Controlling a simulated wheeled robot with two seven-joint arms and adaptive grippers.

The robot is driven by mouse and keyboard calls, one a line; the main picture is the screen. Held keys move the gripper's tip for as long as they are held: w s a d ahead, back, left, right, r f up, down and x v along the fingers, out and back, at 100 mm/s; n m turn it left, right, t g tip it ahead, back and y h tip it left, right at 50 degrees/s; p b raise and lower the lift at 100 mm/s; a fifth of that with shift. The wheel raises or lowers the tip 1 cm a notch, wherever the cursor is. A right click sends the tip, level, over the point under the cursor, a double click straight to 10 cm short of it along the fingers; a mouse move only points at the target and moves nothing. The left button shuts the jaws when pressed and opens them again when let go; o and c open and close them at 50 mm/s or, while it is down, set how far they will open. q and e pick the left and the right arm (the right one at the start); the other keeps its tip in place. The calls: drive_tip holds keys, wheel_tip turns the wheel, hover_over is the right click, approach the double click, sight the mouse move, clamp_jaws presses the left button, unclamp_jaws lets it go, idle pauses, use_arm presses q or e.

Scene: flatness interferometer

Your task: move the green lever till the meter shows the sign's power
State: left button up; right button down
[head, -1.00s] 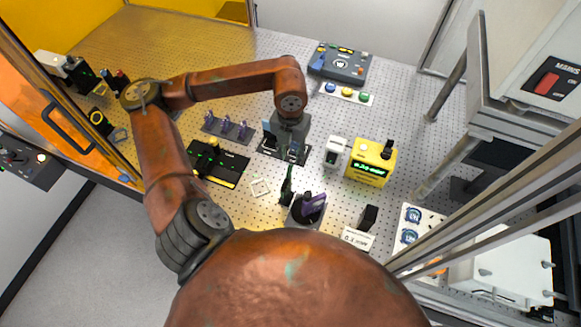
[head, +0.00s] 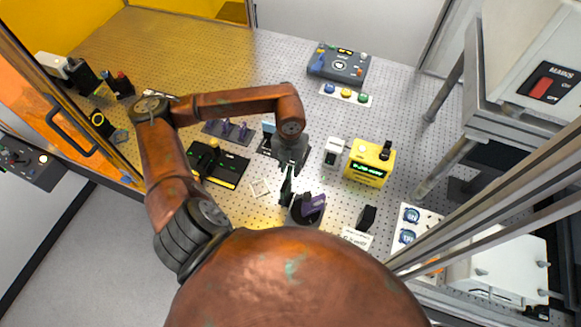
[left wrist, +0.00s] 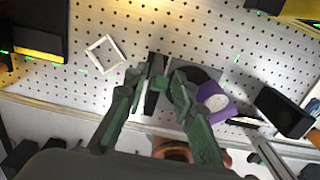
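The yellow meter (head: 367,170) stands right of my left gripper in the head view. Its lit green display is too small to read. The white sign (head: 356,237) lies in front of it, its text blurred, likely a milliwatt value. My left gripper (head: 286,196) points down beside a dark round mount with a purple part (head: 312,205). In the left wrist view its green fingers (left wrist: 160,84) are apart, with a narrow dark and green piece between them. I cannot tell whether this is the green lever or whether they touch it. My right gripper is out of view.
A white square frame (head: 260,189) lies left of the gripper. A black and yellow unit (head: 218,165) stands farther left. A black block (head: 367,217) stands behind the sign. The perforated board (head: 405,105) has free room at the back right.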

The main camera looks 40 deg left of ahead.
use_arm(q)
clamp_jaws()
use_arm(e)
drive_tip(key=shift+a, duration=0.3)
use_arm(q)
drive_tip(key=shift+s+t+b, duration=0.15)
drive_tip(key=shift+t+b, duration=0.15)
drive_tip(key=shift+b, duration=0.4)
drive_tip(key=shift+s+d+r+b, duration=0.1)
drive_tip(key=shift+s+b, duration=0.1)
drive_tip(key=shift+b, duration=0.25)
drive_tip(key=shift+r+t, duration=0.15)
drive_tip(key=shift+t, duration=0.15)
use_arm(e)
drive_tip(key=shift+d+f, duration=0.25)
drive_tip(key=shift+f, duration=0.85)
use_arm(q)
drive_tip(key=shift+o, duration=1.1)
unclamp_jaws()
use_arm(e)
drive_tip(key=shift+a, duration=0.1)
